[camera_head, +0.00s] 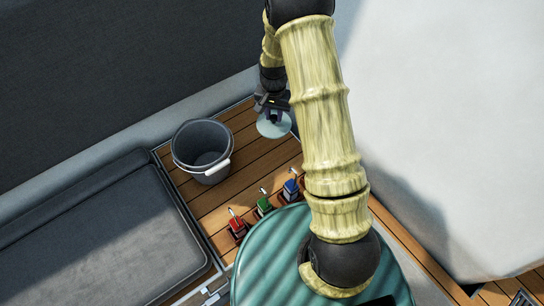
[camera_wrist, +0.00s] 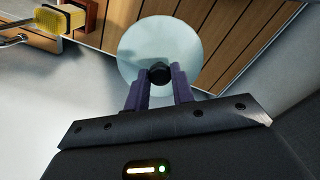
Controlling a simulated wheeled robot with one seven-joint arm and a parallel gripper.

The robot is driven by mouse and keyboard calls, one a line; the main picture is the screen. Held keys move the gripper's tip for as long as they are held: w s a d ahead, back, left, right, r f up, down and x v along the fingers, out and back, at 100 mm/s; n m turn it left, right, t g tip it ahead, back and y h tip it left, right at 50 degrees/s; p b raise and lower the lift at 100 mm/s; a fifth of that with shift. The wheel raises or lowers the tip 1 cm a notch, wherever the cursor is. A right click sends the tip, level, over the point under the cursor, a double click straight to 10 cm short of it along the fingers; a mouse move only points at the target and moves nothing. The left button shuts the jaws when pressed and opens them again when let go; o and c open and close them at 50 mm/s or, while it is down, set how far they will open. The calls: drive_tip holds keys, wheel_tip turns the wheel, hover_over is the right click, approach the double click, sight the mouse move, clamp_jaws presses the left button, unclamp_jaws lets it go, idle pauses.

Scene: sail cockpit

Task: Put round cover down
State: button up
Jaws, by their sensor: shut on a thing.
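The round cover is a pale, translucent blue-green disc with a dark knob at its middle. In the head view the round cover (camera_head: 274,126) hangs below my gripper (camera_head: 272,108), right of the grey bucket. In the wrist view the round cover (camera_wrist: 160,48) fills the upper middle. The fingers of my gripper (camera_wrist: 159,82) are shut on its dark knob (camera_wrist: 159,73). Wooden planks show behind the cover. I cannot tell whether the cover touches anything below it.
A grey bucket (camera_head: 201,148) with a white handle stands on the wooden deck (camera_head: 236,188). Red (camera_head: 237,227), green (camera_head: 264,206) and blue (camera_head: 290,188) handled items stand in a row. A yellow brush-like thing (camera_wrist: 62,20) shows in the wrist view. A grey cushion (camera_head: 95,235) lies left.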

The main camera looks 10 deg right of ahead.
wheel_tip(320, 180, down, 8)
drive_tip(key=w+m+b, duration=0.1)
drive_tip(key=m+b, duration=0.2)
drive_tip(key=b, duration=0.8)
drive_tip(key=shift+w, duration=0.4)
drive_tip(key=shift+a, duration=0.1)
drive_tip(key=shift+f+b, duration=0.7)
drive_tip(key=shift+f, duration=2.4)
drive_tip(key=shift+f, duration=0.1)
